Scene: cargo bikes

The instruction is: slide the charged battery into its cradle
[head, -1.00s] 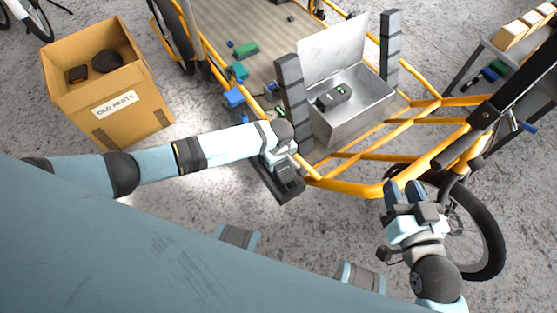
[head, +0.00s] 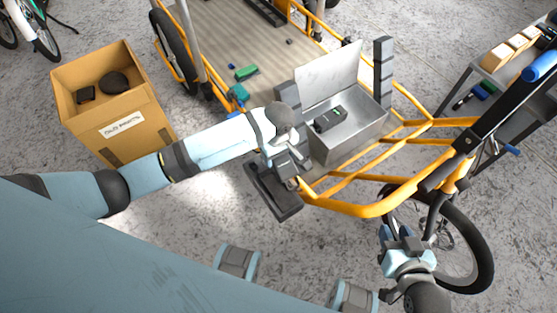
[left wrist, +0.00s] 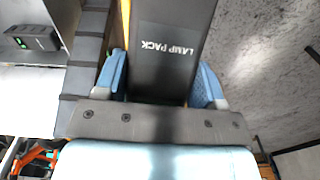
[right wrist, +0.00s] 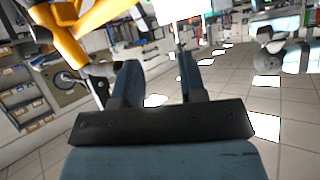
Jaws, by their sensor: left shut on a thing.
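My left gripper (head: 288,180) is shut on a dark grey pack marked "LAMP PACK" (left wrist: 170,45). Its blue fingers (left wrist: 165,85) stand on either side of the pack in the left wrist view. In the head view a dark long shape (head: 268,192) lies at this gripper, outside the cargo bike's orange frame. Another dark battery (head: 328,119) with a green light sits in the open metal box (head: 345,143); it also shows in the left wrist view (left wrist: 32,38). My right gripper (head: 398,238) is open and empty near the front wheel. I cannot make out a cradle for certain.
The orange frame (head: 370,208) and a dark ribbed post (head: 383,75) stand around the metal box. A cardboard "OLD PARTS" box (head: 120,115) is at left, with dark parts inside. A bench (head: 505,75) is at right. Bare floor (head: 175,215) lies at lower left.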

